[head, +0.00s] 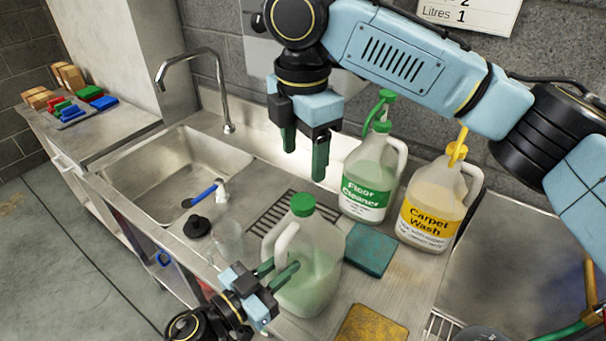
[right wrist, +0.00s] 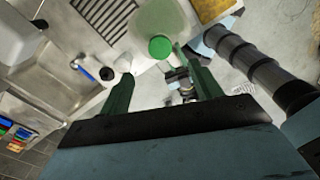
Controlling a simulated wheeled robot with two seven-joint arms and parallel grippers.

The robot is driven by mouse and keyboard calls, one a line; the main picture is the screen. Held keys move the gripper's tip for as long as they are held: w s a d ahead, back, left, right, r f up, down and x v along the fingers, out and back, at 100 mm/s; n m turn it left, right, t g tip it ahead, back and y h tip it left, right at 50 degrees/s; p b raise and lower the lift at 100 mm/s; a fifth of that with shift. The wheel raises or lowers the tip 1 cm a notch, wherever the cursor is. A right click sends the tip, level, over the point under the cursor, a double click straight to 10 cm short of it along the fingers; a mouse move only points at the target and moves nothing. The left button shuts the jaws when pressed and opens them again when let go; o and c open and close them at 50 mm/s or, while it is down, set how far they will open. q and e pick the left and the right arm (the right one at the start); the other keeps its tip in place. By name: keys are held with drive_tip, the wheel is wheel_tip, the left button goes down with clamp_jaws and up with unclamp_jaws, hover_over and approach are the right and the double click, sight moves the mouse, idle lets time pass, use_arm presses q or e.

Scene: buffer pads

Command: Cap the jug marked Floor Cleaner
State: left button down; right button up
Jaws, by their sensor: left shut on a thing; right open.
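A translucent jug (head: 312,272) with pale green liquid stands at the counter's front, its label side not visible. A green cap (head: 303,204) sits on its mouth; whether it is tightened cannot be told. The cap also shows in the right wrist view (right wrist: 160,47). My left gripper (head: 277,271) is shut on this jug at its handle side. My right gripper (head: 305,163) is open and empty, above and behind the cap, fingers pointing down. A bottle labelled Floor Cleaner (head: 366,188), with a green pump (head: 380,112), stands behind, right of my right gripper.
A Carpet Wash bottle (head: 433,205) with a yellow pump stands at the right. A teal sponge (head: 370,249) and a yellow sponge (head: 372,325) lie near the jug. A sink (head: 172,170) with a tap is left. A blue-handled brush (head: 205,193) and black plug (head: 197,227) lie nearby.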

wheel_tip(320, 180, up, 2)
drive_tip(key=shift+r, duration=0.2)
use_arm(q)
drive_tip(key=c, duration=1.2)
unclamp_jaws()
drive_tip(key=shift+b+v, duration=1.3)
drive_tip(key=shift+v, duration=5.4)
use_arm(e)
drive_tip(key=shift+f, duration=1.35)
use_arm(q)
drive_tip(key=shift+s, duration=0.1)
